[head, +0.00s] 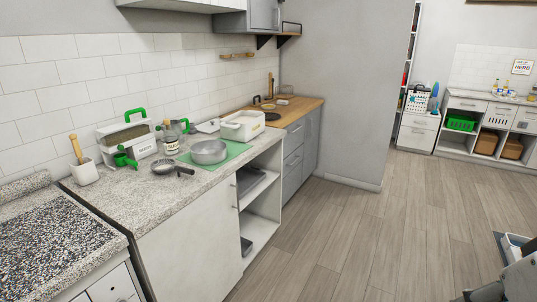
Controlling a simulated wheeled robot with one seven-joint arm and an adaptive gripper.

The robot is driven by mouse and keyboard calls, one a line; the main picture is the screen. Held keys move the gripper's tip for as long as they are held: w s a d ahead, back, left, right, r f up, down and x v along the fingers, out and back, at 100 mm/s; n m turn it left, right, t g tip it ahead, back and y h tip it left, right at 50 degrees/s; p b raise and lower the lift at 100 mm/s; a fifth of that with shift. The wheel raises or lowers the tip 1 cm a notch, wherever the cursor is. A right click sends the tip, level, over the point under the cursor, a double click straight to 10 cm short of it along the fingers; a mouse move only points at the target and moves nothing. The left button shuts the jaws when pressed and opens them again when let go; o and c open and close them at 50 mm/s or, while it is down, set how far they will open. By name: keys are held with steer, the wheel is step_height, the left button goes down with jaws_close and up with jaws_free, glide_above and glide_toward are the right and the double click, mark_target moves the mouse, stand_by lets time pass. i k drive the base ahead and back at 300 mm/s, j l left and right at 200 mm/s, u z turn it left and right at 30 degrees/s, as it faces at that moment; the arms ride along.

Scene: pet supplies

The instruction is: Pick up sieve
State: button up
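A small dark round pan-shaped thing with a handle (165,168), which looks like the sieve, lies on the speckled counter (150,200) near its front edge. Its handle points right. It is small in the view, so I cannot make out any mesh. A grey metal bowl (208,152) stands right of it on a green mat (238,150). A grey and dark part of my arm shows at the lower right corner, cut off by the picture edge and far from the sieve. I cannot make out the fingertips or anything held.
Behind the sieve stand a green-handled container (127,140), a labelled jar (171,146) and a white tub (242,125). A mortar with a wooden pestle (83,172) stands left. Open shelves (262,215) sit below the counter. The wooden floor (350,230) in front is clear.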

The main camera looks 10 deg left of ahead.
mark_target(162, 167)
steer(key=i+l+u, duration=0.1)
steer(key=i, duration=1.5)
steer(key=i+u, duration=0.4)
steer(key=i+l+u, duration=0.15)
steer(key=u, duration=0.2)
steer(key=i+l+u, duration=0.25)
steer(key=u, duration=0.15)
steer(key=i, duration=0.1)
